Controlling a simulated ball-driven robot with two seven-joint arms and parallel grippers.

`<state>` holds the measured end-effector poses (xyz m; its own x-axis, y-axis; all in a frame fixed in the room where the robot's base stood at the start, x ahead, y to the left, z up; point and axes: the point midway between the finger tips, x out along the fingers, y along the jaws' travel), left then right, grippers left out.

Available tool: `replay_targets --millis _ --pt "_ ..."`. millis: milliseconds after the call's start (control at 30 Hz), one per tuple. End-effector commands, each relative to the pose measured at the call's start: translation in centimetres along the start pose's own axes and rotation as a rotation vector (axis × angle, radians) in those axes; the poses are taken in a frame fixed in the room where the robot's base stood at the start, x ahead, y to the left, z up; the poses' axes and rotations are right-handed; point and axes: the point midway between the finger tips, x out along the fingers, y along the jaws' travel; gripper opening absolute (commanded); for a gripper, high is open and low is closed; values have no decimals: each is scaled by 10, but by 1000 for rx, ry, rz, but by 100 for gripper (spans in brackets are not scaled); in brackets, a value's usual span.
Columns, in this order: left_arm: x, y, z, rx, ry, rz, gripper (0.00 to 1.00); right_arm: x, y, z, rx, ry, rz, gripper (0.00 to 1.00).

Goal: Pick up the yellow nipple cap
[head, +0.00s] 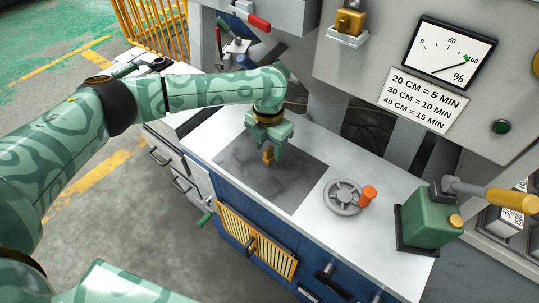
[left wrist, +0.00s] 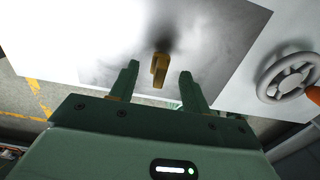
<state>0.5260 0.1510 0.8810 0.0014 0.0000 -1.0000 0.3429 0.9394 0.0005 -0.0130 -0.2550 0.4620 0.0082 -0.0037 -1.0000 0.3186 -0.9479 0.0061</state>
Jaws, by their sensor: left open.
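The yellow nipple cap (head: 268,154) stands on the dark grey mat (head: 291,183) on the workbench. In the left wrist view the cap (left wrist: 159,70) lies just beyond and between the fingertips. My left gripper (head: 267,150) points down over the mat with its fingers apart. In the left wrist view the left gripper (left wrist: 157,80) is open, with a finger on each side of the cap's line and a clear gap to both. Whether the fingers have reached the cap's height is hard to tell. My right gripper is not in view.
A grey handwheel (head: 344,197) with an orange knob sits right of the mat. A green device (head: 428,220) with a yellow-handled lever stands at the bench's right end. A gauge panel (head: 450,54) rises behind. The mat around the cap is clear.

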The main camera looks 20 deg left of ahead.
Motion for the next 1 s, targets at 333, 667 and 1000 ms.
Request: replay_targets --millis 333,667,1000 --pt "29 0 0 -1 0 -1 47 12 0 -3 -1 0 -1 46" --pt "29 0 0 -2 1 -1 0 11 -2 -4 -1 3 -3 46" --pt "17 0 0 -2 -1 0 0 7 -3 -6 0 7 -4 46"
